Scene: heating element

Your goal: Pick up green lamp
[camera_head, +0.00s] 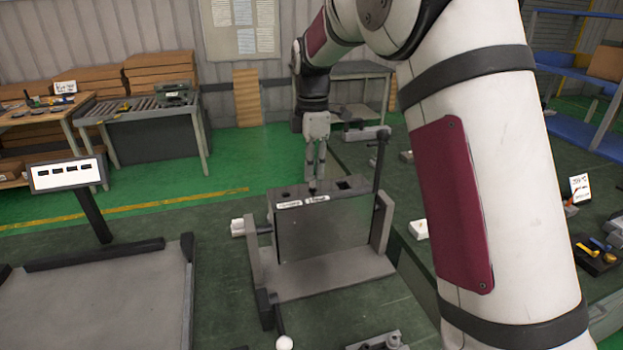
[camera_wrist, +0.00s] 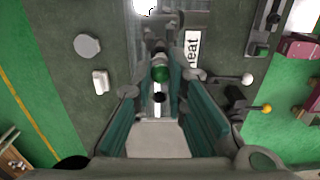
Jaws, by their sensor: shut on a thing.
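The green lamp (camera_wrist: 161,73) shows in the wrist view as a small round green cap between the two fingertips. My gripper (camera_wrist: 162,80) is shut on it, with a finger on each side. In the head view my gripper (camera_head: 317,180) points straight down at the top of the grey box-shaped fixture (camera_head: 320,236). The lamp cannot be made out there, being hidden or too small. I cannot tell whether the lamp's base still sits in the fixture. A dark round hole or spot lies just below the lamp in the wrist view.
The fixture carries white labels; one reading "heat" (camera_wrist: 193,50) shows in the wrist view. An upright lever (camera_head: 380,158) stands at its right. A flat grey platform (camera_head: 100,300) with a display (camera_head: 66,174) is at left. A table (camera_head: 150,112) stands behind.

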